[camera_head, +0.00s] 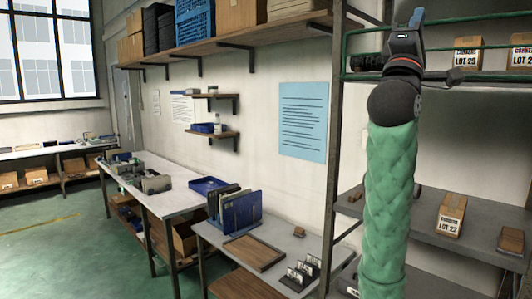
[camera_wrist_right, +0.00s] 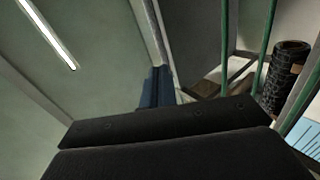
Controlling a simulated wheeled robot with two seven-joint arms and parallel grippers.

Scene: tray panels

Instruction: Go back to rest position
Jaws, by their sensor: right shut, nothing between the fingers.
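My right gripper (camera_head: 416,18) is raised high at the upper right of the head view, its tips pointing up. It is shut and empty, in front of the metal shelf rack (camera_head: 335,130). My right arm in its green sleeve rises from below it and hides part of the rack. In the right wrist view, the dark gripper body fills the bottom and the bluish fingers (camera_wrist_right: 157,88) point away, towards a ceiling with a light strip. My left gripper is not in view.
Boxes labelled LOT 29 (camera_head: 466,52) and LOT 22 (camera_head: 450,214) stand on the rack beside my arm. A green rail (camera_head: 460,31) runs close to the gripper. A table with a wooden tray (camera_head: 254,252) and blue panels (camera_head: 241,212) stands left of the arm. Floor is free at left.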

